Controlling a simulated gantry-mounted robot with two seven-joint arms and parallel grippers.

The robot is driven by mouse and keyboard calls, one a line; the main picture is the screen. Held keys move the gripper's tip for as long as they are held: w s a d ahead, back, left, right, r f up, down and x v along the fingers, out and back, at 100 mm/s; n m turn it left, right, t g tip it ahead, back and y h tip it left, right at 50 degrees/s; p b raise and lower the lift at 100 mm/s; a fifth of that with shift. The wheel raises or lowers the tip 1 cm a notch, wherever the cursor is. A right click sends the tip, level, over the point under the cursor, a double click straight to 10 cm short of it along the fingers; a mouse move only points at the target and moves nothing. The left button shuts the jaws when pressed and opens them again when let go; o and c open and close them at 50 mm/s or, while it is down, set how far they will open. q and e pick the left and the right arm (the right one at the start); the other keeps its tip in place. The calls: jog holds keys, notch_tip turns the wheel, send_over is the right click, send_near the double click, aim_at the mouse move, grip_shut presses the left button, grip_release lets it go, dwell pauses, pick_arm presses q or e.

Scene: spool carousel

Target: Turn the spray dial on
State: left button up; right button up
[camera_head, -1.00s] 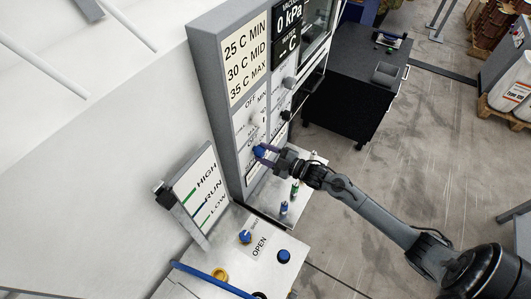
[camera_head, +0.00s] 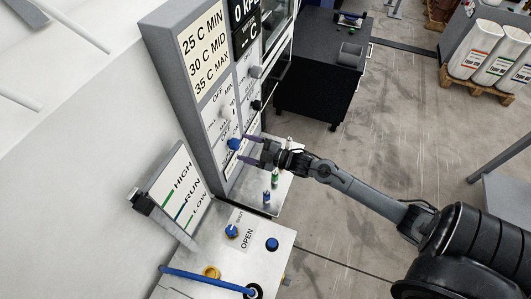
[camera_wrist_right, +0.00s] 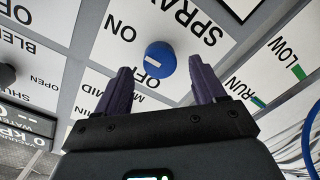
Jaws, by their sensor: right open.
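The spray dial is a round blue knob (camera_head: 234,144) low on the upright grey control panel. In the right wrist view, the blue dial (camera_wrist_right: 160,60) sits beyond and between my fingertips, below the upside-down SPRAY label. ON and OFF labels show beside it, and a short white mark on its face lies on the side near OFF. My right gripper (camera_head: 248,149) is open and empty, facing the dial from the right. Its dark purple fingers (camera_wrist_right: 162,88) look apart from the dial. My left gripper is out of view.
A HIGH/RUN/LOW sign (camera_head: 181,195) stands at the left.

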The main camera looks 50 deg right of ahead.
jog(key=v, duration=0.8)
jog(key=shift+b, duration=0.3)
jog(key=shift+d, duration=0.1)
